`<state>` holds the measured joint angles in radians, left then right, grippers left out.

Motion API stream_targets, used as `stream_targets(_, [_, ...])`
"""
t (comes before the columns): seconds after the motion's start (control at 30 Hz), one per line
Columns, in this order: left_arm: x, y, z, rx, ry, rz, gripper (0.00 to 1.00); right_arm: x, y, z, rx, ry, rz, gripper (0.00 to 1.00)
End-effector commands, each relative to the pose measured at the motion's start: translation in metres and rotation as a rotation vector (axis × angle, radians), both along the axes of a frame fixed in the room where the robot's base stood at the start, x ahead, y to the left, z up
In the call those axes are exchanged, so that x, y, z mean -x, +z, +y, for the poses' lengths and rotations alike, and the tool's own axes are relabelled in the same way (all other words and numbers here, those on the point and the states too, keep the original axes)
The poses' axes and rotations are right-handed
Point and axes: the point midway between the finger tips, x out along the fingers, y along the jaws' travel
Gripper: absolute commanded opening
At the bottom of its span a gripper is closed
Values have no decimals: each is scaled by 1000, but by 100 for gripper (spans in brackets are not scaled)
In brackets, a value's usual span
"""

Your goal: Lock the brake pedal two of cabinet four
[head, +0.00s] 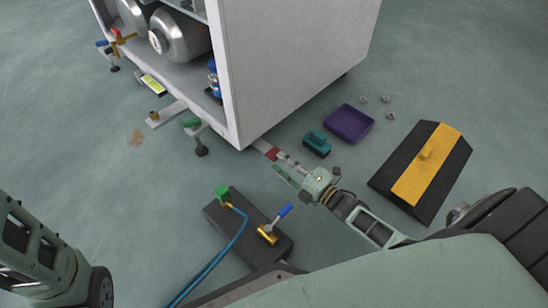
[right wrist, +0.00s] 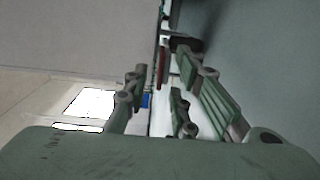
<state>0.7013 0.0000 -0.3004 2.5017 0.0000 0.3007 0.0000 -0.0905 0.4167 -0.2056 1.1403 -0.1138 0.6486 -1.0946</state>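The white cabinet (head: 290,60) stands at the upper middle of the head view with its open shelf side to the left. A small red pedal (head: 270,152) sticks out low at its near corner; it also shows as a thin red piece in the right wrist view (right wrist: 160,65). A green pedal (head: 192,123) sits at the front corner above a caster wheel. My right gripper (head: 277,163) is open, with its fingertips close to the red pedal. I cannot tell whether they touch it. My left gripper is outside the head view; only my left arm shows.
Right of the cabinet lie a teal object (head: 317,142), a purple tray (head: 349,124), several nuts (head: 387,99) and a black-yellow ramp block (head: 405,175). A dark block (head: 225,230) with a blue hose (head: 215,265) and a blue-handled valve (head: 268,233) lies in front.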

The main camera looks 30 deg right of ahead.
Motion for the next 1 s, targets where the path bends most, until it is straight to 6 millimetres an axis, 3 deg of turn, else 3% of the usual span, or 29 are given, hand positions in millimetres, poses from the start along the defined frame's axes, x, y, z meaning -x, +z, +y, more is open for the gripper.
stream_targets(0.03, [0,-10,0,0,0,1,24,-10,-4,4,0,2,-4,24])
stream_targets(0.3, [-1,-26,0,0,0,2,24,-40,-3,14,0,0,0,24])
stream_targets(0.63, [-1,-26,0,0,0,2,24,-45,0,16,-1,0,1,24])
stream_targets(0.9, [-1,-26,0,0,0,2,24,-44,0,16,-1,0,0,1])
stream_targets(1.0, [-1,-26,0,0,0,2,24,-45,1,16,-2,0,-2,0])
